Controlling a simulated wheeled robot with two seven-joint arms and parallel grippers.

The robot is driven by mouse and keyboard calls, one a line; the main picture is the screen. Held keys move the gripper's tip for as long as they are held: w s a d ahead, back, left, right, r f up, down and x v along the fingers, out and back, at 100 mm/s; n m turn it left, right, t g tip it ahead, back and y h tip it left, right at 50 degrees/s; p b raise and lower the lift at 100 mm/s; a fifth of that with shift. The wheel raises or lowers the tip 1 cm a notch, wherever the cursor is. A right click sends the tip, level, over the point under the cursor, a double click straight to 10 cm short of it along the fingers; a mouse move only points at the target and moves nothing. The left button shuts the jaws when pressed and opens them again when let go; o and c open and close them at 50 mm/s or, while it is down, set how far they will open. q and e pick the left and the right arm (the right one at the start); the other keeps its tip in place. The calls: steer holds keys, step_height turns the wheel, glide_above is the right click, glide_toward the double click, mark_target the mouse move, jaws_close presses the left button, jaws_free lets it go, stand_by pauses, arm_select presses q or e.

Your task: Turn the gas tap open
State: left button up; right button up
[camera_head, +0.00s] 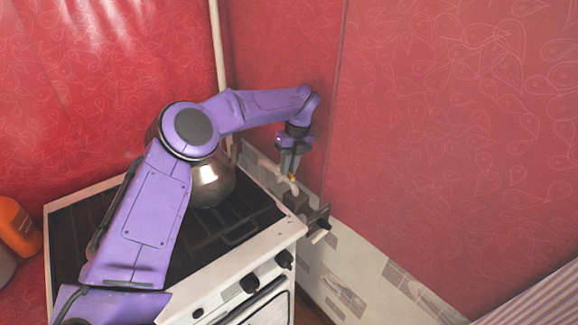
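My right gripper is out of view.
The white gas stove (273,240) has a dark top and black knobs (284,259). A shiny metal pot (212,182) stands on it, partly behind my arm. A pale vertical pipe (217,45) runs up the red wall. An orange object (17,228) is at far left.

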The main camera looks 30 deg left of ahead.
arm_select(q)
steer(key=o, duration=0.3)
steer(key=shift+o, duration=0.2)
